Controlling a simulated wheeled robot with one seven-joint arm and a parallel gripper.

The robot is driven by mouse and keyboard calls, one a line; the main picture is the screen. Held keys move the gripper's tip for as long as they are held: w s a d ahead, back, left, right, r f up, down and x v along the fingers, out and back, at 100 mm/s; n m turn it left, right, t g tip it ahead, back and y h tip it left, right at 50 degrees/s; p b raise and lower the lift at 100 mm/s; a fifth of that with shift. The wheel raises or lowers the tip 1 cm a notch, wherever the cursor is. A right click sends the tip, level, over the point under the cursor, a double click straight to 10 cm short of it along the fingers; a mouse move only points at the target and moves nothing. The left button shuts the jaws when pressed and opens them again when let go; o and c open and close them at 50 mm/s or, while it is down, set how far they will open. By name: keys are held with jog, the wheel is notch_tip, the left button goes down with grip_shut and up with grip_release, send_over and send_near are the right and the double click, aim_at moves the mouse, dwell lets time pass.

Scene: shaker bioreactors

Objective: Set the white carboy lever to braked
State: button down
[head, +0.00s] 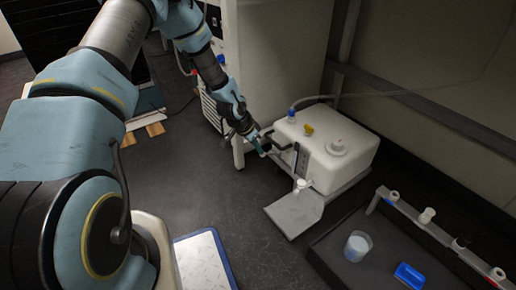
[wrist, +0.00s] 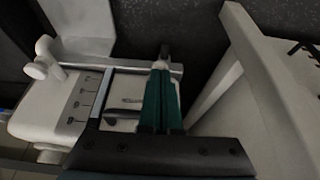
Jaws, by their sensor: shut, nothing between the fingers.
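The white carboy (head: 325,150) is a boxy tank with a yellow cap, a blue fitting and a white lid on top. It sits low beside the big white cabinet; its marked side face shows in the wrist view (wrist: 82,100). A white spigot (head: 302,186) juts from its front, also in the wrist view (wrist: 45,60). My gripper (head: 264,151) is at the carboy's left side, near the cabinet. Its dark green fingers (wrist: 162,70) are shut and empty, tips by a thin pale bar (wrist: 125,69). I cannot tell contact, or make out the lever clearly.
The white cabinet (head: 275,65) stands close to my gripper; its leg (wrist: 215,88) is right of the fingers. A grey plate (head: 294,209) lies before the carboy. A dark tray at right holds a beaker (head: 357,246) and a blue item (head: 409,275). Floor at centre is clear.

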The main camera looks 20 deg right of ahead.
jog(key=shift+f, duration=0.1)
jog(key=shift+s+a+f+h, duration=0.1)
jog(key=shift+a+f+h, duration=0.1)
jog(key=shift+a+h, duration=0.1)
jog(key=shift+f, duration=0.15)
jog(key=f+h, duration=0.1)
jog(key=h, duration=0.1)
jog(key=a+f+h+b, duration=0.1)
jog(key=f+t+h+b, duration=0.1)
jog(key=f+h, duration=0.1)
jog(key=shift+s+a+f+h, duration=0.1)
jog(key=shift+s+a+h, duration=0.1)
jog(key=shift+a+h, duration=0.15)
jog(key=shift+r+p, duration=0.5)
jog(key=shift+r, duration=0.3)
